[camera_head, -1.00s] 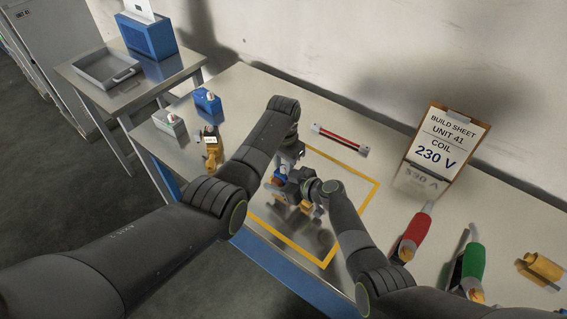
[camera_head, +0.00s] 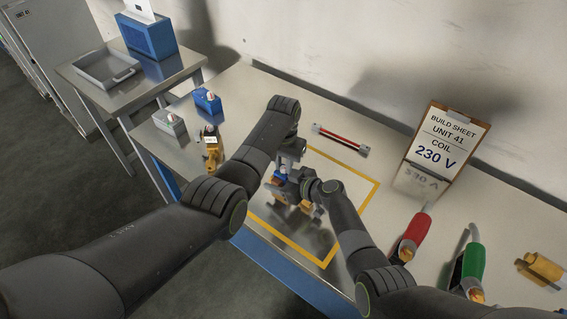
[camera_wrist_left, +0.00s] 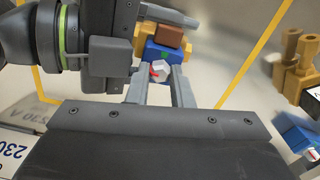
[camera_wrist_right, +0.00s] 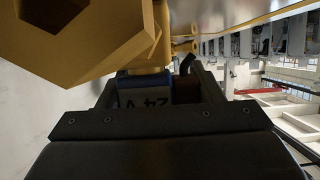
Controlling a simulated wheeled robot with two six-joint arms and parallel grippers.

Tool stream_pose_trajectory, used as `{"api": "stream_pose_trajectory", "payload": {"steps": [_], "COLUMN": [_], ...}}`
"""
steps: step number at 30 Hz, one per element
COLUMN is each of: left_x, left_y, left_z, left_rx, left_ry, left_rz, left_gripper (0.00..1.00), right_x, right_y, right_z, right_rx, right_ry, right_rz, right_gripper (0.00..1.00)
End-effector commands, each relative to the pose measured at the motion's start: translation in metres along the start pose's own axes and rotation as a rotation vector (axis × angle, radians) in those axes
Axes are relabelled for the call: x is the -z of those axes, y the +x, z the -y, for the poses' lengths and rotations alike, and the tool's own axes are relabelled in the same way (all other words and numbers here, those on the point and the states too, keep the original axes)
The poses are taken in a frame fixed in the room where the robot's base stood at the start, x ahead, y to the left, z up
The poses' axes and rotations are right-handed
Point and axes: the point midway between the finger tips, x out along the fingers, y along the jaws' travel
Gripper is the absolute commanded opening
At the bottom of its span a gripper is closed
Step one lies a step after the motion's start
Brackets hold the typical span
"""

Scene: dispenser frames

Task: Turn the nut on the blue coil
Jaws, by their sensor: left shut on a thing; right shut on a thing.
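The blue coil (camera_wrist_left: 165,52) with a brown block (camera_wrist_left: 169,36) sits on a brass valve body (camera_wrist_left: 190,20) in the left wrist view. A pale hex nut (camera_wrist_left: 159,68) with a red mark is on the coil's end. My left gripper (camera_wrist_left: 161,80) is shut on the nut, one finger on each side. In the right wrist view my right gripper (camera_wrist_right: 160,88) is shut on the coil (camera_wrist_right: 150,97), whose upside-down label reads 24 V. In the head view the coil (camera_head: 281,175) and brass body (camera_head: 306,207) are partly hidden by my grippers.
A yellow outline (camera_head: 350,172) surrounds the work spot. Another blue coil (camera_head: 207,101), a grey coil (camera_head: 169,122) and a tagged brass valve (camera_head: 212,155) stand left. Red (camera_head: 415,232) and green (camera_head: 472,265) tools are right. A build sheet (camera_head: 447,145) reads COIL 230 V.

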Motion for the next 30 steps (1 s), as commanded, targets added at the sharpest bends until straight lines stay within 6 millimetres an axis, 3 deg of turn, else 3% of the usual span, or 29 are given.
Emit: {"api": "stream_pose_trajectory", "payload": {"steps": [11, 12, 13, 23, 30], "left_x": [0.001, 0.001, 0.001, 0.001, 0.001], "left_y": [0.000, 0.000, 0.000, -0.002, -0.030], "left_z": [0.001, 0.001, 0.001, 0.000, 0.000], "left_rx": [0.002, 0.002, 0.001, 0.001, 0.001], "left_ry": [-0.026, -0.025, -0.025, -0.024, -0.024], "left_rz": [-0.003, -0.003, -0.003, -0.002, -0.006], "left_gripper": [0.00, 0.25, 0.29, 0.29, 0.29], "right_x": [0.000, 0.000, 0.000, 0.000, 0.000], "right_y": [0.000, 0.000, 0.000, 0.000, 0.000], "right_z": [0.000, 0.000, 0.000, 0.000, 0.000], "right_rx": [0.000, 0.001, 0.001, 0.000, 0.000], "right_ry": [-0.002, -0.002, -0.002, -0.001, 0.000], "right_rz": [0.000, 0.000, 0.000, 0.000, 0.000], "right_gripper": [0.19, 0.19, 0.19, 0.19, 0.19]}}
